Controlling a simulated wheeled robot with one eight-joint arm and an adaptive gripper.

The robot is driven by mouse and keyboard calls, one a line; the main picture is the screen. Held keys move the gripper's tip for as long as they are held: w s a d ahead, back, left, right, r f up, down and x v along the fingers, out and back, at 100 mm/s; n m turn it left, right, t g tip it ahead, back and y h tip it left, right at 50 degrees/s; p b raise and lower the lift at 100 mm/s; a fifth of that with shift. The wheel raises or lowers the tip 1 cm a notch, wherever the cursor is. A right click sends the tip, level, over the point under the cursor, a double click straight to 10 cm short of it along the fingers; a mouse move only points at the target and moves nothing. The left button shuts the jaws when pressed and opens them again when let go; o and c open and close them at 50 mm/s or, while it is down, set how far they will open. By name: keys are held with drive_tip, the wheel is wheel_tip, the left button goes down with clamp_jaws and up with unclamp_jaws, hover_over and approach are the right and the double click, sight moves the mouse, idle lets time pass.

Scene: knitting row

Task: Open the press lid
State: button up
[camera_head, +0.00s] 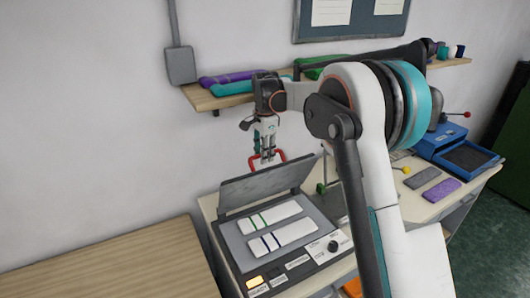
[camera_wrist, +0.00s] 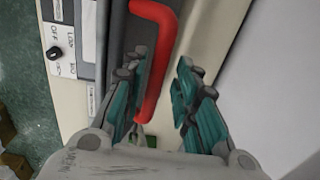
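The press (camera_head: 232,248) stands on the worktable with its grey lid (camera_head: 266,187) raised at a steep tilt, so the bed shows. Two white pieces, one with green stripes (camera_head: 262,218) and one with dark blue stripes (camera_head: 283,236), lie on the bed. The red handle (camera_head: 282,156) is at the lid's upper edge; it also shows in the wrist view (camera_wrist: 158,18). My gripper (camera_head: 265,150) is right at the handle. In the wrist view my gripper (camera_wrist: 163,62) has its fingers apart, with the handle nearer the left finger and a gap to the right one. Contact with the left finger is unclear.
A control panel with a black knob (camera_head: 333,246) is at the press's front right. A shelf (camera_head: 205,99) with coloured rolls is on the wall behind. A blue machine (camera_head: 452,150) and grey and purple pieces (camera_head: 441,192) are at the right. A wooden surface (camera_head: 120,268) at left is clear.

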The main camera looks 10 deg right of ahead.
drive_tip(key=shift+s+r, duration=0.15)
drive_tip(key=shift+r, duration=0.4)
wheel_tip(320, 180, up, 11)
drive_tip(key=shift+s+d+r, duration=0.15)
drive_tip(key=shift+s, duration=0.05)
